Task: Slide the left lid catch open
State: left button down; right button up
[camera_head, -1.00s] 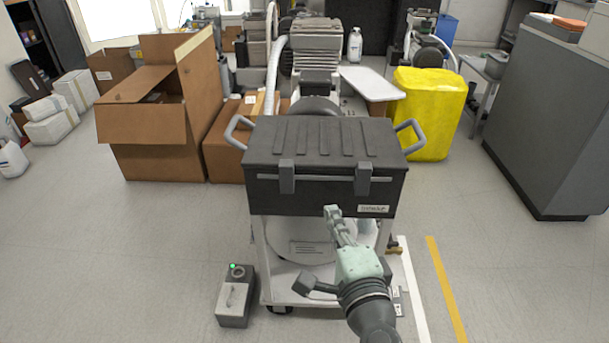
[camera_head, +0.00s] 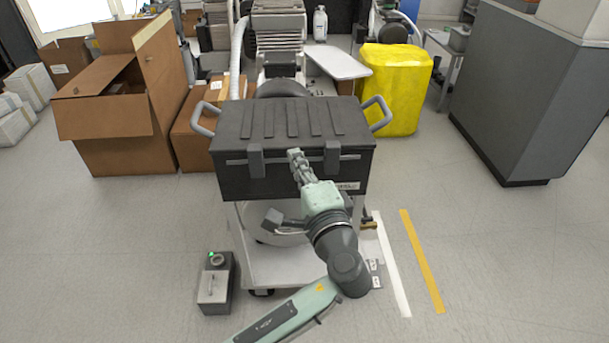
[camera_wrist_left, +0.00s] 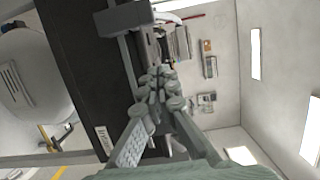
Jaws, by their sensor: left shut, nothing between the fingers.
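A black lidded box (camera_head: 250,183) stands on a white cart. Its front has a grey rail with two dark grey catches. My left gripper (camera_head: 295,155) is shut and empty in front of the box, between the two catches and apart from the left one. In the left wrist view the gripper (camera_wrist_left: 158,82) shows shut, with a catch (camera_wrist_left: 124,18), seemingly the left one, above it. My right gripper is in neither view.
Grey handles (camera_head: 204,119) stick out at both box ends. A small grey unit with a green light (camera_head: 216,280) stands on the floor at front left. Cardboard boxes (camera_head: 120,155) and a yellow container (camera_head: 395,92) stand behind.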

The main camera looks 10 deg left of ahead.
aim_at(249, 158)
pick_arm(q)
jog(key=shift+w+a+p, duration=0.15)
jog(key=shift+a+p, duration=0.05)
jog(key=shift+a, duration=1)
jog(key=shift+w+a+p, duration=0.1)
jog(key=shift+a+p, duration=0.05)
jog(key=shift+a, duration=1.05)
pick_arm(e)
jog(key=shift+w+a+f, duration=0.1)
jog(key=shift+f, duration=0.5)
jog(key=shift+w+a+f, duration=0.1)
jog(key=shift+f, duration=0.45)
pick_arm(q)
jog(key=a, duration=0.2)
jog(key=s+a+p, duration=0.1)
jog(key=a, duration=0.1)
jog(key=shift+s+a, duration=0.1)
jog(key=shift+s, duration=0.05)
jog(key=shift+a, duration=0.4)
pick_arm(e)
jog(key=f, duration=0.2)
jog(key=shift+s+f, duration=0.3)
